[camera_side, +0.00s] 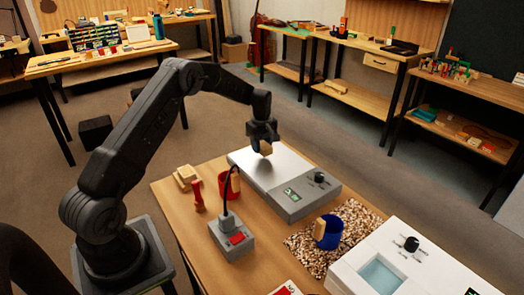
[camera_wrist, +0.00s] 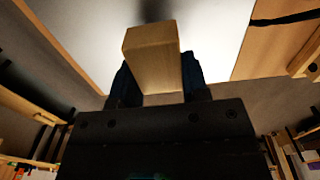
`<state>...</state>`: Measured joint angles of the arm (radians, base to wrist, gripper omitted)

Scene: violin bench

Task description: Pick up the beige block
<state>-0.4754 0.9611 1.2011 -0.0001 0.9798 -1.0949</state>
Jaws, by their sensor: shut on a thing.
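The beige block (camera_side: 265,148) is held by my gripper (camera_side: 262,141) above the grey-white flat device on the bench in the side view. In the wrist view the block (camera_wrist: 152,58) fills the upper middle, with the dark fingers of my gripper (camera_wrist: 155,82) on both sides of it. The fingers are shut on the block. A pale surface shows behind the block, and the block appears clear of it.
The flat device (camera_side: 305,203) has a knob and a small display. Around it stand a red cup (camera_side: 224,186), a red-handled tool (camera_side: 197,197), pale blocks (camera_side: 184,180), a grey box with a cable (camera_side: 232,238), a blue cup (camera_side: 328,233) and a white water bath (camera_side: 400,262).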

